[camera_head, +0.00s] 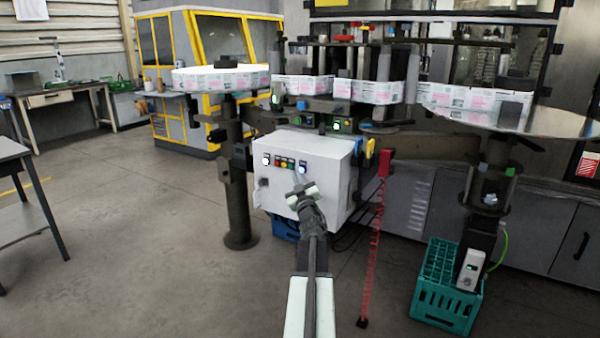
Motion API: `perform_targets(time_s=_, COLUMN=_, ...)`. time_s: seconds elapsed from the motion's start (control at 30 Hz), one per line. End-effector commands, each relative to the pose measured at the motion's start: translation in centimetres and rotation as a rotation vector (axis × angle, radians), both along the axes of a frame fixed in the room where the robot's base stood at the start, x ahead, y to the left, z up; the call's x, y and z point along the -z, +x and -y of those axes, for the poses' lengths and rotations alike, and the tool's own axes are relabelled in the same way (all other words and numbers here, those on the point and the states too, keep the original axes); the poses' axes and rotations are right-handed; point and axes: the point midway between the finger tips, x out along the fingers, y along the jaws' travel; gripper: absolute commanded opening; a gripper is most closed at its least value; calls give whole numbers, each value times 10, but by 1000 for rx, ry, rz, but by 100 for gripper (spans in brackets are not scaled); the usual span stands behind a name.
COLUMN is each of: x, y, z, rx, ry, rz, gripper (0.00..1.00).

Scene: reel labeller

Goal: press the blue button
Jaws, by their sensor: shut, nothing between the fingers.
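The blue button (302,170) is at the right end of a row of small buttons on the upper front face of a white control box (325,160). A white button, a red one, a green one and others sit to its left. My gripper (301,192) is shut and empty. In the picture it is just below the blue button, in front of the box. I cannot tell how far it is from the box face, or whether it touches it. My arm reaches up from the bottom middle and hides the lower part of the box.
Label reels (360,90) lie on the machine above the box. A red chain (372,240) hangs to the right of the box. A green crate (447,285) stands on the floor at the right. A metal post (236,190) stands left of the box.

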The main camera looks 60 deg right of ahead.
Motion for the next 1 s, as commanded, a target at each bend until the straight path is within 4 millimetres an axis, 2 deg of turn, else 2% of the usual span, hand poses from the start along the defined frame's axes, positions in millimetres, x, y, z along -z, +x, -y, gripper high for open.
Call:
perform_targets(time_s=0.23, x=0, y=0, z=-7, rx=-1, ry=-1, rz=0, gripper=0)
perform_targets(time_s=0.67, x=0, y=0, z=-49, rx=-1, ry=0, rz=1, gripper=0)
perform_targets(time_s=1.0, x=0, y=0, z=-50, rx=0, ry=-1, rz=-1, gripper=0)
